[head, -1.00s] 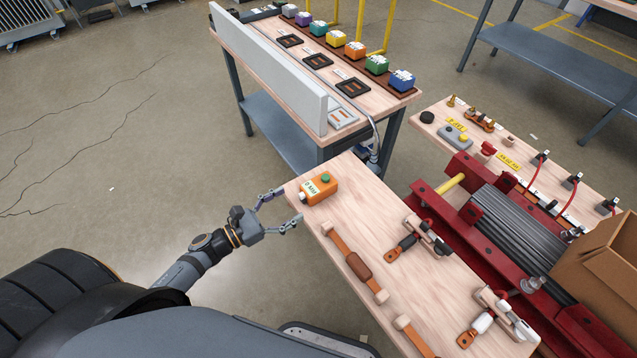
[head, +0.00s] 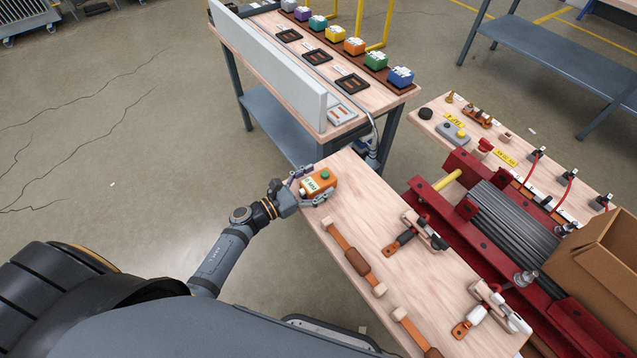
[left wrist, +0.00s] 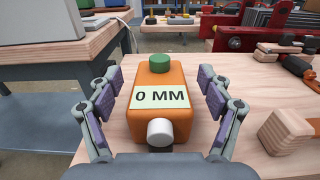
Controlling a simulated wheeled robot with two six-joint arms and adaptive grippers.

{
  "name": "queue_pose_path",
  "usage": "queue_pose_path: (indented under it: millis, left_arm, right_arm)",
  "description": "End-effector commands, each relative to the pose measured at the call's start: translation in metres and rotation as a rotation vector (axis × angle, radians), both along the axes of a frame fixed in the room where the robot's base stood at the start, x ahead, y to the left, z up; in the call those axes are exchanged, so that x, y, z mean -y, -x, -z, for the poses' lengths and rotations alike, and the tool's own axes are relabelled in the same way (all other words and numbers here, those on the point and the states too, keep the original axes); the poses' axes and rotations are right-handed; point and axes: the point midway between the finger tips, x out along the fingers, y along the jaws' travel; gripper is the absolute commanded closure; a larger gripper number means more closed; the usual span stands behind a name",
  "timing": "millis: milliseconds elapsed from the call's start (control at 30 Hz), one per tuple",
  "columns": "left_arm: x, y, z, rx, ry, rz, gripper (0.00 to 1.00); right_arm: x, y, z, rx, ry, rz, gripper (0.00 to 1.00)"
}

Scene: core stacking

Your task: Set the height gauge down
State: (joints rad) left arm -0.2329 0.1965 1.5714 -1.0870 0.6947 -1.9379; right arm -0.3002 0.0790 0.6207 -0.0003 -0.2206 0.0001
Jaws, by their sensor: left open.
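The height gauge is an orange box (head: 321,185) with a green knob on top, a white knob in front and a label reading "0 MM". My left gripper (head: 308,187) is open around the gauge. In the left wrist view its fingers (left wrist: 162,105) stand on both sides of the gauge, with visible gaps between pads and box. My right gripper is not in view.
A wooden-handled bar (head: 356,260) and two toggle clamps (head: 415,233) lie further along the bench. Red rails holding dark bars (head: 515,230) and a cardboard box (head: 600,255) stand to the right. A second table with a white panel (head: 270,65) is behind.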

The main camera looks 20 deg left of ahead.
Motion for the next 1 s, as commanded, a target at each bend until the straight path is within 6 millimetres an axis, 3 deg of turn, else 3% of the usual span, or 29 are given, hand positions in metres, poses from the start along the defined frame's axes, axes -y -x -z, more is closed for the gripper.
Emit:
queue_pose_path:
  millis: [67, 600, 1000]
  left_arm:
    - [-0.0002, 0.0001, 0.0001, 0.0, 0.0, 0.0, 0.25]
    - [-0.0003, 0.0003, -0.0001, 0.0, 0.0, 0.0, 0.98]
    - [-0.0021, -0.0024, -0.0078, 0.004, 0.001, 0.0, 1.0]
  right_arm:
    - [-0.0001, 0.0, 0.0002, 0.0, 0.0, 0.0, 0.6]
    - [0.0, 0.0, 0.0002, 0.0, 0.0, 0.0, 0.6]
    - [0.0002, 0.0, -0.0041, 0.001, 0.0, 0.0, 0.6]
